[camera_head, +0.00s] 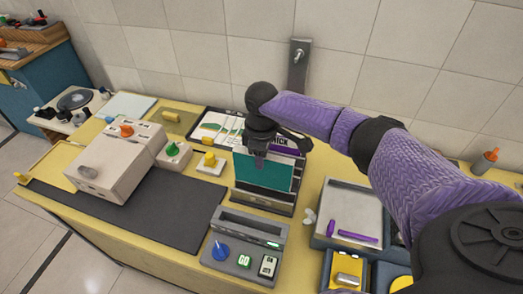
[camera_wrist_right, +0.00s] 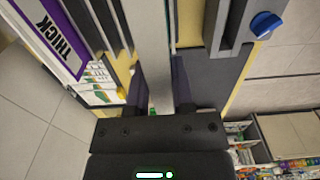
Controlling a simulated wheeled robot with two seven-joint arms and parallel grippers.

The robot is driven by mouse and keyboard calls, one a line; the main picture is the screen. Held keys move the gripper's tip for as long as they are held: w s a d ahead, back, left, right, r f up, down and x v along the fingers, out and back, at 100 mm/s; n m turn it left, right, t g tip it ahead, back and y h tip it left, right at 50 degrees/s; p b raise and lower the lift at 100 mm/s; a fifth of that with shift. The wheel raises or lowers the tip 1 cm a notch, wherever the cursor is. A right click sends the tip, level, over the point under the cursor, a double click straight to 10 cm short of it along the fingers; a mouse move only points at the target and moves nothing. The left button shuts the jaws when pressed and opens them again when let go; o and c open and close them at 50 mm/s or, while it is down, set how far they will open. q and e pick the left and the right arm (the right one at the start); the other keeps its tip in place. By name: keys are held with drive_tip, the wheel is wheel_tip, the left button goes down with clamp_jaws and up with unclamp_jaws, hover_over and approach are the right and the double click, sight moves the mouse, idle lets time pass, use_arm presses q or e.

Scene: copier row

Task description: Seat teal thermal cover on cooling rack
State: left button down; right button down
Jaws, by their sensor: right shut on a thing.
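The teal thermal cover (camera_head: 264,174) is an upright flat panel with a teal face and a pale edge. My right gripper (camera_head: 260,161) is shut on its upper part from above. In the right wrist view the fingers (camera_wrist_right: 159,95) close on either side of the cover's pale grey edge (camera_wrist_right: 154,45). The dark grey cooling rack (camera_head: 262,201) is right below and around the cover. Its slots (camera_wrist_right: 103,25) show beside the cover in the wrist view. Whether the cover's lower edge rests in a slot cannot be told. My left gripper is out of view.
A grey console (camera_head: 245,245) with a blue knob stands in front of the rack. A tray (camera_head: 352,212) with purple items is to its right. A beige machine (camera_head: 117,160) and a dark mat (camera_head: 130,213) lie left. A folder marked "THICK" (camera_wrist_right: 52,38) stands close beside the rack.

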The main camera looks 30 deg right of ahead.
sight(262, 177)
wheel_tip(262, 177, down, 7)
drive_tip(key=b, duration=0.3)
drive_tip(key=shift+r, duration=0.15)
drive_tip(key=shift+f+b, duration=0.3)
drive_tip(key=shift+f, duration=0.2)
drive_tip(key=shift+f, duration=0.2)
drive_tip(key=shift+c, duration=2)
unclamp_jaws()
drive_tip(key=shift+r, duration=0.1)
